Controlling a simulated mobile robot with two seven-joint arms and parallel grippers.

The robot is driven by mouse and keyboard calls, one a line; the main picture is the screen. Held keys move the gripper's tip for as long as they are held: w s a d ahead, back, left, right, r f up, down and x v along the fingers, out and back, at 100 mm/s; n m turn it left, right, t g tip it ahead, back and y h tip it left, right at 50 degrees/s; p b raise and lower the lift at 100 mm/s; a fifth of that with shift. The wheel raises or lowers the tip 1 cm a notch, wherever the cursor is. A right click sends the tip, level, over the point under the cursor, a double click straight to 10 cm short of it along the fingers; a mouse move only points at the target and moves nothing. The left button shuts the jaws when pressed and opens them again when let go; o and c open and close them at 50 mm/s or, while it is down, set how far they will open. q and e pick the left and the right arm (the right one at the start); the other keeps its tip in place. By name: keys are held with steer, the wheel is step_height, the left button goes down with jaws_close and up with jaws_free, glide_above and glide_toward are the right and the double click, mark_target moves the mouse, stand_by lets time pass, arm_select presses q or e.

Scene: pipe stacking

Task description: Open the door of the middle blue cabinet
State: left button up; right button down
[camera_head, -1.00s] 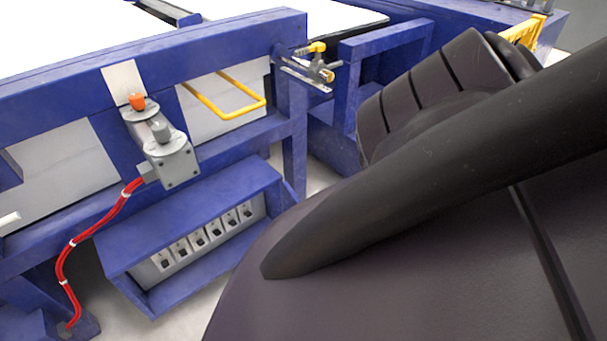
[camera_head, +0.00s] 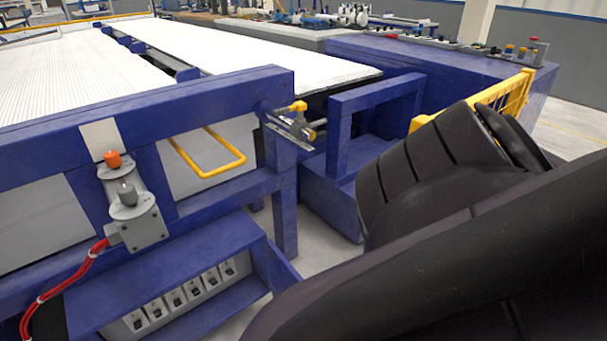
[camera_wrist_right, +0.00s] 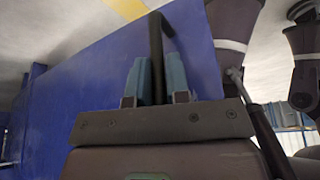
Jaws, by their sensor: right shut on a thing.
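In the right wrist view, my right gripper (camera_wrist_right: 158,78) has its two teal fingers shut on a black bar handle (camera_wrist_right: 156,30). The handle is on a flat blue door panel (camera_wrist_right: 100,88). The panel's right edge shows, with pale floor and dark robot parts beyond it. I cannot tell for sure how far the door stands open. In the head view, neither gripper shows, and my dark arm (camera_head: 440,190) covers the lower right. The held door cannot be made out there.
A blue machine frame (camera_head: 200,100) fills the left of the head view, with a yellow handle (camera_head: 222,168), a grey valve unit (camera_head: 135,215) and red cables (camera_head: 62,285). A blue box with several switches (camera_head: 180,300) sits low. A yellow guard (camera_head: 515,95) stands behind my arm.

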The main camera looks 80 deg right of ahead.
steer(key=shift+w+d, duration=0.25)
steer(key=shift+w, duration=0.05)
steer(key=c, duration=1.2)
jaws_free()
steer(key=shift+o, duration=0.3)
steer(key=shift+s+a, duration=0.1)
steer(key=shift+s, duration=0.1)
steer(key=p+v, duration=0.3)
steer(key=v, duration=0.7)
steer(key=shift+r+p, duration=0.4)
steer(key=shift+s, duration=0.1)
